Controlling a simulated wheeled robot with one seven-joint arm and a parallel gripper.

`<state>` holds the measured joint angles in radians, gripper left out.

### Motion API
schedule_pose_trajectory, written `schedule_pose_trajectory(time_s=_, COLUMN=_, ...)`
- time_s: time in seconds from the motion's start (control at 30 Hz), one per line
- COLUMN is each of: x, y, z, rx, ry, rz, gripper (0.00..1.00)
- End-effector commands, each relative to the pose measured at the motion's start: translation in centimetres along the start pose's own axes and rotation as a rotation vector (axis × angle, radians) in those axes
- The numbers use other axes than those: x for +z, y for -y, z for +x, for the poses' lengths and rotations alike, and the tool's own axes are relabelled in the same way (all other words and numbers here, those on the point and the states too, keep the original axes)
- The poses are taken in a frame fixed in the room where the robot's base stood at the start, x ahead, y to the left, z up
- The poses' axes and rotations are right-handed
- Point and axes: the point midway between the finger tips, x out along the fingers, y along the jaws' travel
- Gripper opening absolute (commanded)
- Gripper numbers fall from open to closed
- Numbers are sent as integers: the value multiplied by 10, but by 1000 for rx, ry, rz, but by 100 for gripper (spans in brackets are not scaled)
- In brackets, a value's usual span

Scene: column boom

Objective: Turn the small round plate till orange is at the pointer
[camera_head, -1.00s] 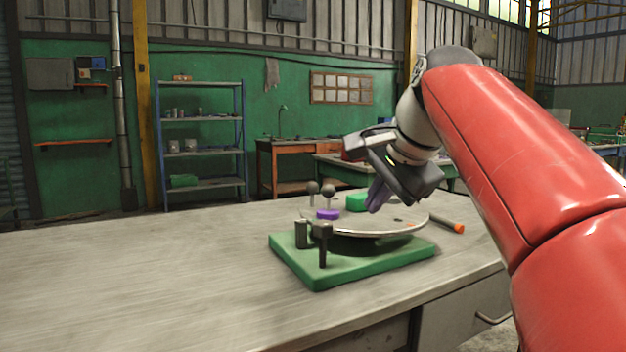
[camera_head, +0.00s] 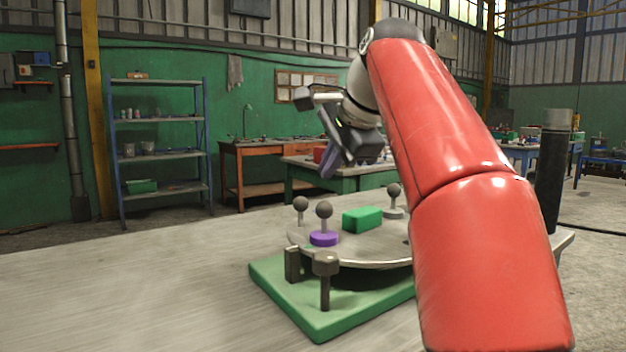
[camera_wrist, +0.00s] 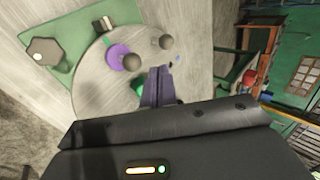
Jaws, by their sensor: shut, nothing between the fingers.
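The round plate (camera_head: 375,256) is pale and sits on a green base (camera_head: 290,300) on the bench. It carries a purple disc (camera_head: 324,239), a green block (camera_head: 362,219) and grey balls on stems, one (camera_head: 324,209) by the purple disc. The plate also shows in the wrist view (camera_wrist: 90,85), with the purple disc (camera_wrist: 117,57). My gripper (camera_head: 328,172) is shut and empty, above the far side of the plate; its fingers (camera_wrist: 157,70) partly cover the green block in the wrist view. No orange shows; my arm hides the plate's right side. I cannot tell which part is the pointer.
A dark post with a wide head (camera_head: 325,264) and a short dark block (camera_head: 292,263) stand on the base's near side. The bench (camera_head: 170,290) is clear to the left. A dark cylinder (camera_head: 553,170) rises at right, behind my arm.

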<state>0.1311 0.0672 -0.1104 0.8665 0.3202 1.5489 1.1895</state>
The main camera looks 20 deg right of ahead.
Motion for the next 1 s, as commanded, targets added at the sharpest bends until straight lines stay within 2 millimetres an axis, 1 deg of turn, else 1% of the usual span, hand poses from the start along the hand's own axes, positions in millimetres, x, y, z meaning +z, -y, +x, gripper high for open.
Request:
schedule_pose_trajectory(time_s=0.03, x=0, y=-2, z=9, rx=3, ry=2, rz=0, gripper=0)
schedule_pose_trajectory(time_s=0.3, x=1, y=-2, z=60, rx=4, ry=2, rz=-1, gripper=0)
schedule_pose_trajectory(time_s=0.5, x=1, y=-1, z=84, rx=2, ry=0, rz=-2, gripper=0)
schedule_pose_trajectory(time_s=0.67, x=1, y=-1, z=92, rx=1, ry=0, rz=-2, gripper=0)
schedule_pose_trajectory(time_s=1.0, x=1, y=0, z=92, rx=0, ry=0, rz=-2, gripper=0)
